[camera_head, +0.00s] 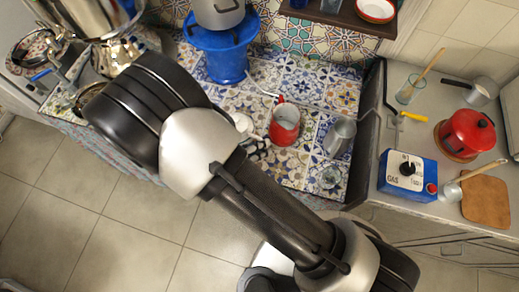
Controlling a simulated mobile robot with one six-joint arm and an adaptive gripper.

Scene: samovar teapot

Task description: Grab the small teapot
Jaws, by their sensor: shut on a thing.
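A small white rounded object (243,123), which looks like the small teapot, shows just beyond my arm on the patterned tile counter (310,75). My arm hides much of it. Part of my gripper (258,148) shows beside it at the arm's edge, close to the counter. The gripper is shut on the small teapot, but the contact itself is mostly hidden by my arm. I cannot tell whether the teapot is resting on the counter or lifted.
A red pot (284,124) stands close on the right, with a metal pitcher (340,138) further right. Shiny metal vessels (88,15) are at the upper left. The right counter holds a red lidded pot (467,132) and blue can (407,176).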

